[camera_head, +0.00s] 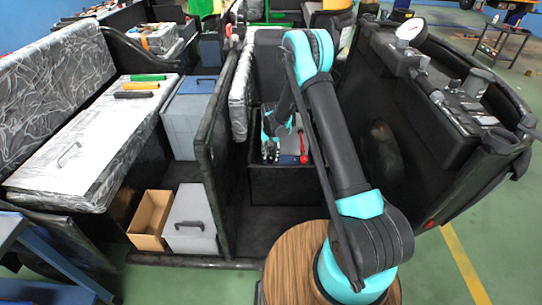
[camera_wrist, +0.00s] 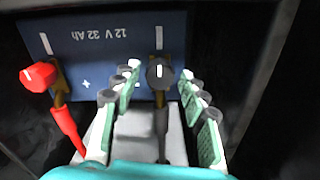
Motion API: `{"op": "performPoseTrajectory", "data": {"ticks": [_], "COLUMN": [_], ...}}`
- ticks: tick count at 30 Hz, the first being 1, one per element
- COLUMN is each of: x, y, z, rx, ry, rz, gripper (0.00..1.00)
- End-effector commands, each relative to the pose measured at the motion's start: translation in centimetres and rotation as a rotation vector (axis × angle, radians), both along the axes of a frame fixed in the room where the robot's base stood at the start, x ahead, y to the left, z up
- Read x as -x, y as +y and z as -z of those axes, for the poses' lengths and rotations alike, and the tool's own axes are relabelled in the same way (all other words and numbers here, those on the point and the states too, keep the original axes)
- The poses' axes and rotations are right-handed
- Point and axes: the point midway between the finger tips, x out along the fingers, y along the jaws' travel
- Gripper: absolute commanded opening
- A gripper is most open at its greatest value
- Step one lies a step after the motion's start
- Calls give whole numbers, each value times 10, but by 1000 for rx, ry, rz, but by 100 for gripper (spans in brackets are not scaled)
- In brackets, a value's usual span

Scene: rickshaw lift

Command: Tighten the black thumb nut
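The black thumb nut (camera_wrist: 158,73) sits on the right-hand terminal of the blue battery (camera_wrist: 105,40), with a white line across its top. My gripper (camera_wrist: 160,80) is open, with one green-padded finger on each side of the black nut in the picture. I see a gap on both sides; how far the fingertips are from the nut in depth I cannot tell. In the head view my gripper (camera_head: 271,151) is down in the black compartment, and the black nut is not discernible there.
A red thumb nut (camera_wrist: 38,76) with a red cable (camera_wrist: 67,130) is on the left terminal, left of my fingers. A black cable runs down from the black nut's terminal. The compartment's dark walls (camera_head: 273,187) stand close around my arm.

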Motion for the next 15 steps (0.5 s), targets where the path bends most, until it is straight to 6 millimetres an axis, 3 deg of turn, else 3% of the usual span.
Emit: {"op": "performPoseTrajectory", "data": {"ticks": [10,15], "x": [0,0], "y": [0,0], "z": [-2,-20], "rx": [0,0], "ry": [0,0], "rz": [-1,-1], "gripper": [49,49]}}
